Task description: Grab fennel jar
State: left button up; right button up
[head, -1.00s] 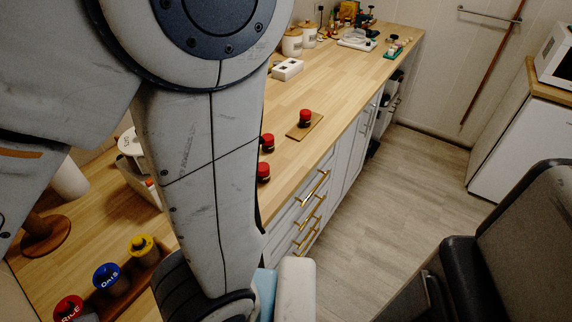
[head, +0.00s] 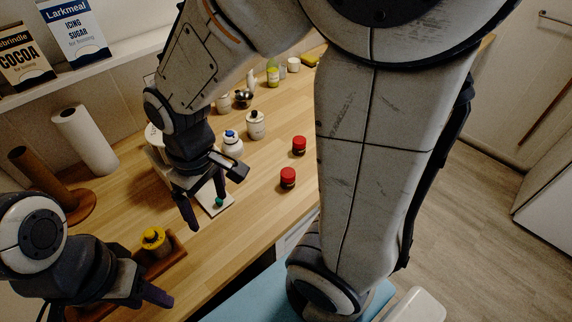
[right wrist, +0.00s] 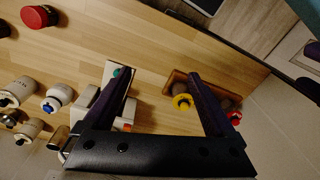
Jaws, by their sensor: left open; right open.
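Two small red-lidded jars stand on the wooden counter, a nearer one (head: 288,178) and a farther one (head: 299,146). No label on them is readable, so I cannot tell which jar is fennel. My right gripper (head: 207,212) is open and empty, above the counter left of the red-lidded jars. My left gripper (head: 105,300) is open at the lower left, beside a yellow-lidded canister (head: 153,239), partly cut off by the frame.
The canister stands in a wooden tray (head: 176,258). A blue-lidded white jar (head: 232,142), lidded canister (head: 256,125) and paper roll (head: 86,140) stand behind. My arm hides the counter's right part.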

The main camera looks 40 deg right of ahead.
jog(key=w+d+f+m+p, duration=0.1)
jog(key=w+d, duration=0.2)
jog(key=d, duration=0.2)
jog(key=w+d+f+m, duration=0.1)
jog(key=w+d+m, duration=0.15)
jog(key=d, duration=0.25)
jog(key=m+p, duration=0.1)
jog(key=m, duration=0.1)
send_near(288, 173)
jog(key=shift+w+h, duration=0.25)
jog(key=shift+h, duration=0.05)
notch_tip(288, 173, down, 5)
jog(key=shift+d+r+p, duration=0.2)
jog(key=shift+p, duration=0.3)
jog(key=f, duration=0.1)
jog(key=f+p, duration=0.1)
jog(key=f, duration=0.1)
jog(key=a+f+p, duration=0.1)
jog(key=f, duration=0.1)
jog(key=shift+s, duration=0.1)
jog(key=shift+d+f, duration=0.1)
jog(key=shift+f, duration=0.3)
jog(key=c, duration=1.4)
